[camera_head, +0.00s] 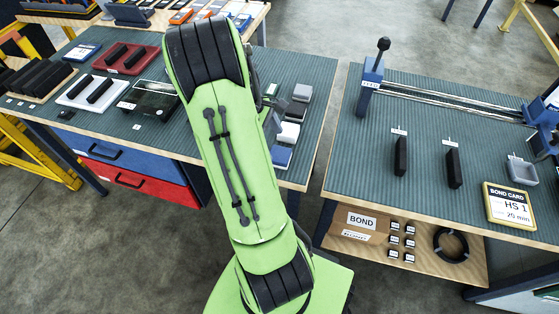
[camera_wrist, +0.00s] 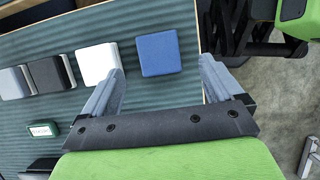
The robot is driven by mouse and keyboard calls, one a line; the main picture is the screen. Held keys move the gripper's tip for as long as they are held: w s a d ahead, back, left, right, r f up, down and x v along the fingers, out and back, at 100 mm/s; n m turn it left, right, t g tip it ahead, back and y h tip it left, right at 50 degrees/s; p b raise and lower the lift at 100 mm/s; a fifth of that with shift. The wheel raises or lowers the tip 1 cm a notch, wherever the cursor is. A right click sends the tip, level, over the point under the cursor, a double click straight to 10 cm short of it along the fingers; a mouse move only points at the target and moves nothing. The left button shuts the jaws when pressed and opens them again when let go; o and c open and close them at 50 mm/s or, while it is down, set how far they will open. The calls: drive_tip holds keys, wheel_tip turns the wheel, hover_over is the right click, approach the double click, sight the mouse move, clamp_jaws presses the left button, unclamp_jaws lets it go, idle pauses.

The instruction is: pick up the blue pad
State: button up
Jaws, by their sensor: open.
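The blue pad (camera_wrist: 158,54) lies flat on the ribbed green mat in the wrist view, near the table's edge. In the head view the blue pad (camera_head: 282,156) shows just right of my arm, partly hidden by it. My gripper (camera_wrist: 162,66) is open and empty. In the wrist view its two fingers stand left and right of the pad's near side, with the pad showing between and beyond the tips. I cannot tell how high the fingers are above the mat.
A white pad (camera_wrist: 98,64) lies close left of the blue one, near the left finger. A dark pad (camera_wrist: 48,75) and a grey pad (camera_wrist: 13,83) continue the row. A small green box (camera_wrist: 42,129) sits nearby. A second table (camera_head: 345,185) stands right, across a gap.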

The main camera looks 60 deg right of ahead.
sight(279, 154)
drive_tip(key=b+x, duration=0.2)
drive_tip(key=x, duration=0.3)
drive_tip(key=shift+d+f, duration=0.1)
drive_tip(key=shift+f, duration=0.1)
drive_tip(key=shift+r, duration=0.1)
drive_tip(key=c, duration=1.2)
drive_tip(key=shift+o, duration=0.2)
drive_tip(key=shift+r, duration=0.1)
wheel_tip(279, 154, up, 10)
drive_tip(key=p, duration=0.4)
